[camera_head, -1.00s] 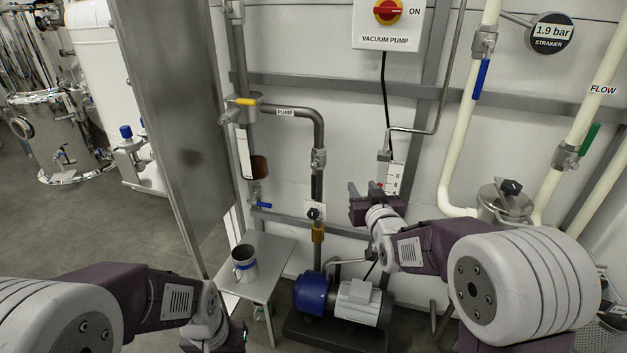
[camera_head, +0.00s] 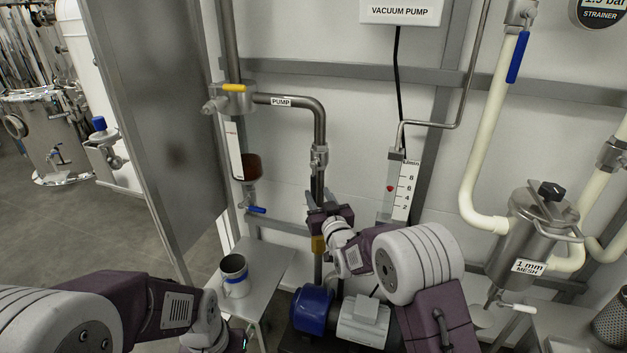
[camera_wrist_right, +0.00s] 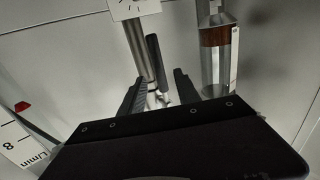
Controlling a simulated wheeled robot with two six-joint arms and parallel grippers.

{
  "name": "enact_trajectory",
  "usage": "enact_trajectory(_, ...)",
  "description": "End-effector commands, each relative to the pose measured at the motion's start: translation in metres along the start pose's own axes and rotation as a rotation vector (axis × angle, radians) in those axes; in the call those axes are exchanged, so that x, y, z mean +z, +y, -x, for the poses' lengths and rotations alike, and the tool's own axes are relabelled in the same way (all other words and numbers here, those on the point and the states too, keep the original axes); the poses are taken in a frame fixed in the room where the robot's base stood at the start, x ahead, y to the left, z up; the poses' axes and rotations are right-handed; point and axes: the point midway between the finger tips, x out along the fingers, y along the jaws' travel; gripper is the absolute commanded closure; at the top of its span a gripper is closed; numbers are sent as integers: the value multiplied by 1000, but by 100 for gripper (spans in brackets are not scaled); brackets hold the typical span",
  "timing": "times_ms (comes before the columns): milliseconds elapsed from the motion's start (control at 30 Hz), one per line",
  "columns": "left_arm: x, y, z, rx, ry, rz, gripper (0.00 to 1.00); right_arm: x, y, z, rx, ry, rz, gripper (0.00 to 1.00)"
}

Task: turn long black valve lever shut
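The long black lever (camera_wrist_right: 155,60) shows in the right wrist view as a dark bar beside the steel pipe (camera_wrist_right: 138,45). It appears between the fingers of my right gripper (camera_wrist_right: 157,92), which are apart; I see no clear contact. In the head view my right gripper (camera_head: 330,214) is at the vertical pump pipe (camera_head: 319,178), above the brass-coloured fitting (camera_head: 318,244), and hides the valve and lever there. My left gripper (camera_head: 228,342) is at the bottom edge, partly cut off, and its fingers are not clear.
A flow meter (camera_head: 397,190) is right of the right gripper. A sight glass (camera_head: 240,160) with brown liquid and a blue-handled valve (camera_head: 256,209) are to the left.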

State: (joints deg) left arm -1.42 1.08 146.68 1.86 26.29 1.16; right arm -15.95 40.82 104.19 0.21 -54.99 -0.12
Motion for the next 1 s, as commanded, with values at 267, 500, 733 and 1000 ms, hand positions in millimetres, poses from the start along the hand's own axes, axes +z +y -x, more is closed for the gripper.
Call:
enact_trajectory(267, -2, 0, 20, 0, 0, 0, 64, 0, 0, -46, 0, 2, 0, 61)
enact_trajectory(500, -2, 0, 20, 0, 0, 0, 64, 0, 0, -56, 0, 0, 0, 61)
enact_trajectory(733, -2, 0, 20, 0, 0, 0, 64, -1, 0, -55, 0, 0, 0, 81)
enact_trajectory(1000, -2, 0, 20, 0, 0, 0, 64, -1, 0, -55, 0, 0, 0, 100)
